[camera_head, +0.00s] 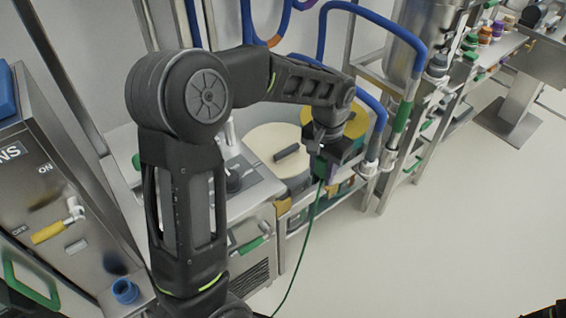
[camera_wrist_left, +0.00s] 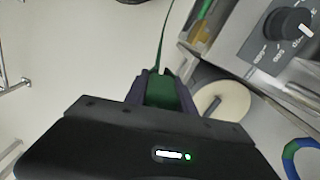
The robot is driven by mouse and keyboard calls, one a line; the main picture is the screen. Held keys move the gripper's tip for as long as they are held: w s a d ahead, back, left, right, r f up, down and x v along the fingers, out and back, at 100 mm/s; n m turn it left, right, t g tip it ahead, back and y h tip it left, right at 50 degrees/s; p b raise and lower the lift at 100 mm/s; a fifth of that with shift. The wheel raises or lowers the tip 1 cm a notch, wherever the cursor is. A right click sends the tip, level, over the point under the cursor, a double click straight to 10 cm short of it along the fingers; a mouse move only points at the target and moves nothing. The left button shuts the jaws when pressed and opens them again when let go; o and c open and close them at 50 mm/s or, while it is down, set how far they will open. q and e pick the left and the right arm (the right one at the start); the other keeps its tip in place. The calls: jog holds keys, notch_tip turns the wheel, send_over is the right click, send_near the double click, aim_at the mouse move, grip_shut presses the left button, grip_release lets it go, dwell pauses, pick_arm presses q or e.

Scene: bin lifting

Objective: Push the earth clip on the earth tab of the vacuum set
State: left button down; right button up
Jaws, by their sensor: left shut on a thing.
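My left gripper (camera_head: 322,166) is shut on the green earth clip (camera_wrist_left: 160,92), seen between its two dark fingers in the wrist view. A thin green cable (camera_head: 301,245) runs from the clip down to the floor in the head view. The gripper is in front of a bench with a cream round lid (camera_head: 272,143) and a yellow disc (camera_head: 318,122). I cannot tell which unit is the vacuum set, and I cannot make out the earth tab. My right gripper is not seen.
A metal frame with a steel cylinder (camera_head: 388,58) and blue hoses (camera_head: 371,17) stands behind and right of the gripper. A steel cabinet (camera_head: 50,170) is at left. A grey panel with a black knob (camera_wrist_left: 287,25) shows in the wrist view. The floor (camera_head: 430,250) at right is clear.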

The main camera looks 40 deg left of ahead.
pick_arm(q)
jog(key=s+a+r+m+p, duration=0.2)
jog(key=s+a+r, duration=0.1)
jog(key=s+a, duration=0.3)
jog(key=shift+s+a, duration=0.4)
jog(key=shift+s, duration=0.1)
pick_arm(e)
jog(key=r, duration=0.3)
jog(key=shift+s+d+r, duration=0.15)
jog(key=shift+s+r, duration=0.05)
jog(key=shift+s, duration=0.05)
pick_arm(q)
jog(key=shift+f, duration=0.15)
notch_tip(320, 180, down, 5)
jog(key=b, duration=0.3)
jog(key=shift+f+b, duration=0.15)
jog(key=shift+b, duration=0.2)
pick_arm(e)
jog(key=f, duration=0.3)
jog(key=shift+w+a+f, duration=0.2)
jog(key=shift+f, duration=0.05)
pick_arm(q)
jog(key=shift+s+r+p, duration=0.1)
jog(key=shift+r+p, duration=0.2)
jog(key=shift+r, duration=0.05)
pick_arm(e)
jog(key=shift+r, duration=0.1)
pick_arm(q)
jog(key=shift+f, duration=0.15)
